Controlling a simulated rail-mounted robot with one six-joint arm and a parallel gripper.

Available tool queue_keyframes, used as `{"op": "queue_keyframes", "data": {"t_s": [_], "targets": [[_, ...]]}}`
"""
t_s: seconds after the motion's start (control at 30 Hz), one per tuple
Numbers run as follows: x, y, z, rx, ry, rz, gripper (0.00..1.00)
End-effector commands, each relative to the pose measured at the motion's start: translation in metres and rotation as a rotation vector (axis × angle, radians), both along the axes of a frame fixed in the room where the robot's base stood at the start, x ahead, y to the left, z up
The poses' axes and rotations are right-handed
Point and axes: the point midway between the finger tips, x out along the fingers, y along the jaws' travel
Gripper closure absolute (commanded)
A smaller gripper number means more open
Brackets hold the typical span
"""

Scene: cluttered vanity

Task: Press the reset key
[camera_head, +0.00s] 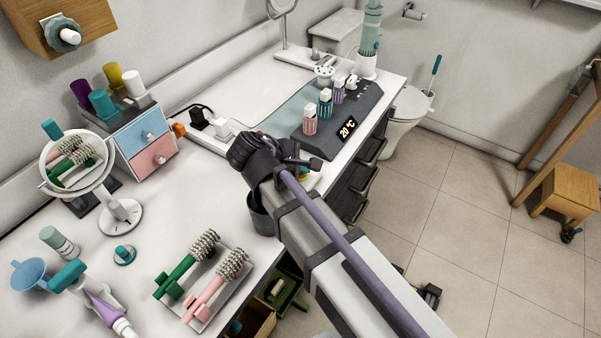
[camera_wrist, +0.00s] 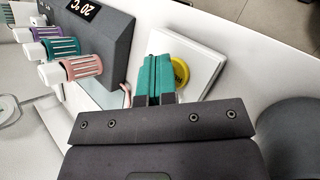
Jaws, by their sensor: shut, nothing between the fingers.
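My gripper (camera_wrist: 157,60) is shut and empty, its two teal finger pads pressed together. In the wrist view it lies over a white square plate (camera_wrist: 205,65), with a yellow round button (camera_wrist: 181,73) just to the right of the pads and partly hidden by them. I cannot tell whether the pads touch the plate or button, and no reset label is readable. In the head view my gripper (camera_head: 312,163) is beside the dark console (camera_head: 365,108), and only a sliver of the yellow button (camera_head: 303,178) shows behind it.
The console has a lit "20 °C" display (camera_head: 347,129) and pink, teal and purple striped rollers standing on it. A grey cup (camera_head: 261,215) is under my arm at the counter's edge. A tray of spiky rollers (camera_head: 205,318), a round mirror and small drawers (camera_head: 152,157) crowd the left.

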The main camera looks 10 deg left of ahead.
Motion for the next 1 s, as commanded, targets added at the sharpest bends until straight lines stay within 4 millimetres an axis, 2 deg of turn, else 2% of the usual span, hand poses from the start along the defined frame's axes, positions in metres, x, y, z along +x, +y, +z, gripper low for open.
{"op": "queue_keyframes", "data": {"t_s": [0.37, 0.67, 1.0], "targets": [[0.0, 0.0, 0.001, 0.001, 0.0, 0.001, 1.0], [0.001, 0.0, 0.017, 0.0, 0.0, 0.0, 1.0], [0.001, 0.0, 0.017, 0.0, 0.0, 0.0, 1.0]]}}
